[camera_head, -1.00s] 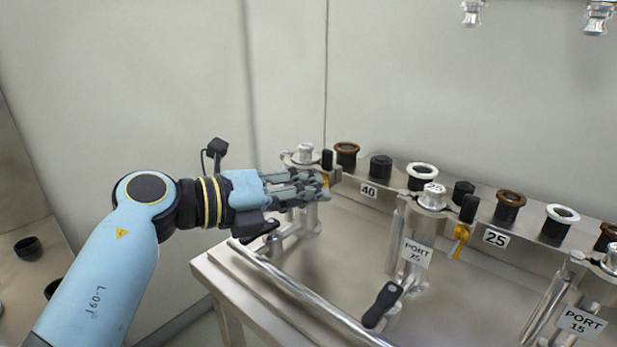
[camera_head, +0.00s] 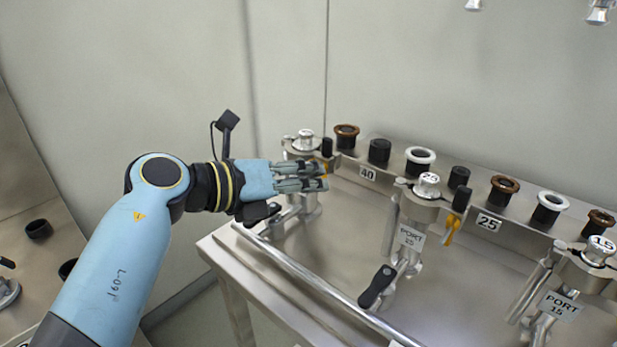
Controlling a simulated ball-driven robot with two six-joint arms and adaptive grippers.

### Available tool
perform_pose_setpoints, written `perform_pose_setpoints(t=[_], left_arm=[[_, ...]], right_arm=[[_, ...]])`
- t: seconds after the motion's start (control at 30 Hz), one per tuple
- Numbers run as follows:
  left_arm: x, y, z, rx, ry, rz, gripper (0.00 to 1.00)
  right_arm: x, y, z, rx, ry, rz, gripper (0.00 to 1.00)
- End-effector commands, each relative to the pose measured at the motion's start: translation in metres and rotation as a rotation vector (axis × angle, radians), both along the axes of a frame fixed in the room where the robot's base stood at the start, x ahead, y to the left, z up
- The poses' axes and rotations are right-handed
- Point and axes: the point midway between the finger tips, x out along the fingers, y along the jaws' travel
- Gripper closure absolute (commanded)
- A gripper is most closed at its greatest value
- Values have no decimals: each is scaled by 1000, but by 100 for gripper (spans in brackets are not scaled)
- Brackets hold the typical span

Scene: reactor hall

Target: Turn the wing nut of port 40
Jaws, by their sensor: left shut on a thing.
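The port 40 clamp with its silver cap (camera_head: 305,138) stands at the left end of the bench's fittings, beside the number plate 40 (camera_head: 367,173). My left gripper (camera_head: 322,176) reaches in from the left in front of this clamp. Its fingers are shut on the wing nut (camera_head: 326,168), of which only a small orange-yellow part shows by the fingertips. The rest of the wing nut is hidden behind the fingers. My right gripper is not in view.
To the right stand the port 25 clamp (camera_head: 427,182), with its own yellow wing nut (camera_head: 453,227) and black-tipped handle (camera_head: 377,287), and the port 15 clamp (camera_head: 598,250). Black sockets and ringed fittings line the rail behind. A metal bar (camera_head: 300,275) runs along the bench front.

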Motion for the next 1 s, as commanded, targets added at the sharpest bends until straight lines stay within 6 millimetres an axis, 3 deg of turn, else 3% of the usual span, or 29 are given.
perform_pose_setpoints(t=[0.07,0.1,0.27,0.63,1.0], left_arm=[[-1,0,-2,2,4,-1,100],[-1,0,-2,2,4,-1,90],[-1,0,-2,1,4,-1,70],[-5,8,2,2,1,1,70],[-52,66,23,6,2,0,70]], right_arm=[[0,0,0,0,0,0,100],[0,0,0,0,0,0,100],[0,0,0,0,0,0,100],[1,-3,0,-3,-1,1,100],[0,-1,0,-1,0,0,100]])
